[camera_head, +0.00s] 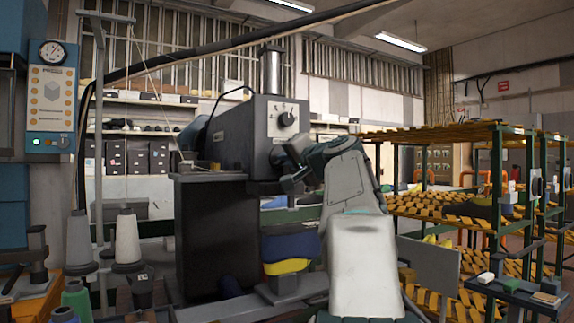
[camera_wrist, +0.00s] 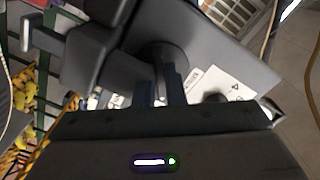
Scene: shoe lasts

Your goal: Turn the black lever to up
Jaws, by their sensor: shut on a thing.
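The black lever (camera_wrist: 166,56) is in the wrist view, seen as a dark rounded part against the grey face of the machine. My gripper (camera_wrist: 161,82) is shut on it, with one narrow finger on either side. In the head view, my gripper (camera_head: 288,168) is at the front of the dark grey machine (camera_head: 232,135), just below a white dial plate (camera_head: 288,118) with a black knob. My gripper and arm hide the lever there. I cannot tell the lever's exact angle.
A dark block with a pale-tipped arm (camera_wrist: 80,52) stands close to the left of my fingers in the wrist view. Thread cones (camera_head: 127,238) stand at the left. A yellow-and-green rack (camera_head: 440,134) is on the right. Blue and yellow pads (camera_head: 287,266) lie below the machine head.

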